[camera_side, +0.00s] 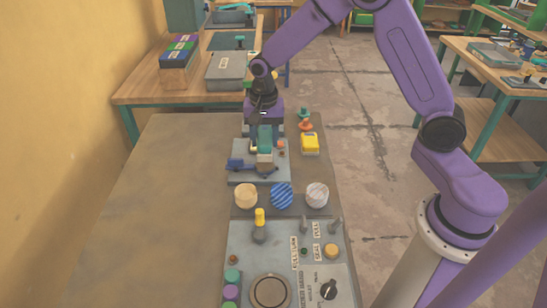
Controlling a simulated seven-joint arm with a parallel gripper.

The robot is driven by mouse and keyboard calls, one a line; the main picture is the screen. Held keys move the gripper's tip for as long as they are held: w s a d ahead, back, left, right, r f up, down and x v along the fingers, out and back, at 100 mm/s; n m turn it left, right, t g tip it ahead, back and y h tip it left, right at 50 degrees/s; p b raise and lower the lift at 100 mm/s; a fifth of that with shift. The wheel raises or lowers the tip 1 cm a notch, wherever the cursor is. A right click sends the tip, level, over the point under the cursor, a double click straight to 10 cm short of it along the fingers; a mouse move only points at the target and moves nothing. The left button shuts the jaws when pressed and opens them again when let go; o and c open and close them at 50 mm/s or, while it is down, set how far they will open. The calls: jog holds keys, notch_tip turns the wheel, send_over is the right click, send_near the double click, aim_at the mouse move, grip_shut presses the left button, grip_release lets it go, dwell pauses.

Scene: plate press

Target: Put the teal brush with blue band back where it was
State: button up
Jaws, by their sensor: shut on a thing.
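My gripper (264,144) points down over a small grey plate (279,173) near the middle of the bench. It is shut on a teal block-like thing (264,136), which seems to be the teal brush. I cannot make out its blue band at this size. A dark blue piece (238,163) sits on the grey plate just left of the gripper. I cannot tell whether the held thing touches the plate. The fingers and the wrist hide part of it.
Three round pieces, tan (246,195), blue striped (281,195) and pale wood (317,194), stand in a row in front. A control panel (300,262) with knobs and levers lies nearer. A yellow block (310,144) is to the right. The bench's left side (170,210) is bare.

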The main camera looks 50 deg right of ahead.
jog(key=s+d, duration=0.5)
jog(key=s, duration=0.6)
jog(key=s+d, duration=0.5)
jog(key=s, duration=0.6)
jog(key=w+f, duration=0.2)
jog(key=w, duration=0.2)
jog(key=w+d+f, duration=0.1)
jog(key=w+f, duration=0.2)
jog(key=w, duration=0.1)
jog(key=w+d+f, duration=0.1)
jog(key=w+f, duration=0.2)
jog(key=w, duration=0.2)
jog(key=shift+f, duration=0.25)
jog(key=shift+w+f, duration=0.3)
jog(key=shift+f, duration=1.55)
jog(key=shift+f, duration=0.15)
jog(key=o, duration=1)
